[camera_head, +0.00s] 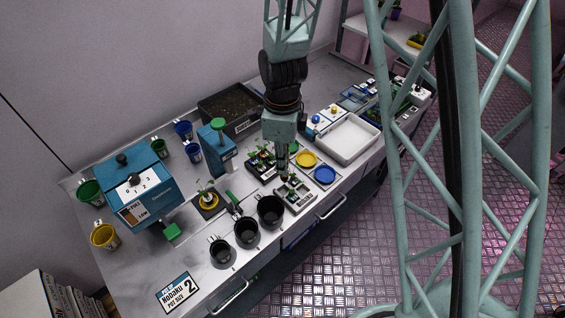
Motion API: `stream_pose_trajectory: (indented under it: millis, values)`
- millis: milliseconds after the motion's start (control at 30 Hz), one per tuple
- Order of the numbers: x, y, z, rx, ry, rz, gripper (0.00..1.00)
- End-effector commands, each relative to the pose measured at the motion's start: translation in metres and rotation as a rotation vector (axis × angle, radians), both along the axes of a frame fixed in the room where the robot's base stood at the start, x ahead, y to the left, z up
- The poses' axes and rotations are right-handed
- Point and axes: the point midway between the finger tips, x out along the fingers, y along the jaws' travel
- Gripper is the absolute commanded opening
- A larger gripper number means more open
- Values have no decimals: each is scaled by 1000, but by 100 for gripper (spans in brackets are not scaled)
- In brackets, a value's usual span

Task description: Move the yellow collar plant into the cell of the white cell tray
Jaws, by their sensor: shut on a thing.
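The white cell tray (308,205) lies near the front edge of the bench and has dark cells and small green leaves over it. My gripper (284,177) points down just above its back left part. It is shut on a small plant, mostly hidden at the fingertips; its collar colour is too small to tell. A plant with a yellow ring around its base (207,201) stands on a dark square pad to the left, apart from my gripper. A dark tray with several small plants (262,163) is just behind and left of the gripper.
Three black pots (246,232) stand left of the cell tray. Yellow (306,158) and blue (325,175) discs lie to its right, before a white bin (375,136). A blue device (216,150) and a soil box (213,99) stand behind.

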Motion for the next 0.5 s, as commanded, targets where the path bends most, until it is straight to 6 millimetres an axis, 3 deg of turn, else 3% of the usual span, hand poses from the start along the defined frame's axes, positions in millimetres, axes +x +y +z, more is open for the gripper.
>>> stream_pose_trajectory:
  millis: [500]
  values:
    - [0,0,-27,0,0,0,0]
